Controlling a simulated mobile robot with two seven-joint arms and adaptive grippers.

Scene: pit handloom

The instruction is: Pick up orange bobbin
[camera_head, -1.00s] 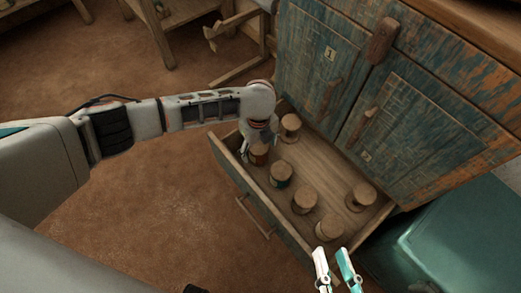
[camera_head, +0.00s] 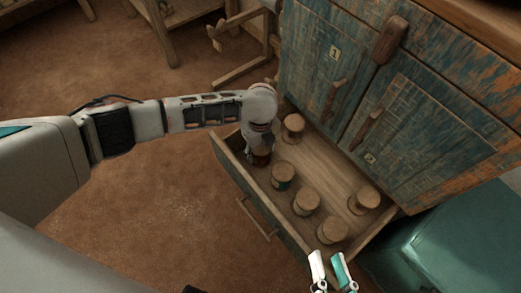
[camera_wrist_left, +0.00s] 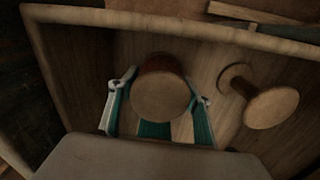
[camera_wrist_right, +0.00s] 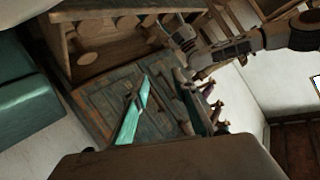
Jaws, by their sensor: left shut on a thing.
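The orange bobbin (camera_wrist_left: 160,92), with reddish-orange sides and a round wooden top, stands in the far left corner area of the open drawer (camera_head: 248,195). In the head view the bobbin (camera_head: 261,159) is partly hidden under my left gripper (camera_head: 259,149). In the left wrist view the left gripper's fingers (camera_wrist_left: 160,98) lie on both sides of the bobbin, shut on it. Whether it is off the drawer floor I cannot tell. My right gripper (camera_head: 331,270) is open and empty, near the drawer's front right corner; its fingers also show in the right wrist view (camera_wrist_right: 162,90).
Several other bobbins stand in the drawer: a green one (camera_head: 283,175), a pale one behind (camera_head: 292,128), and others to the right, including one (camera_head: 363,199) near the cabinet. The worn blue cabinet (camera_head: 420,115) rises behind the drawer. A teal chest (camera_head: 450,235) stands at right.

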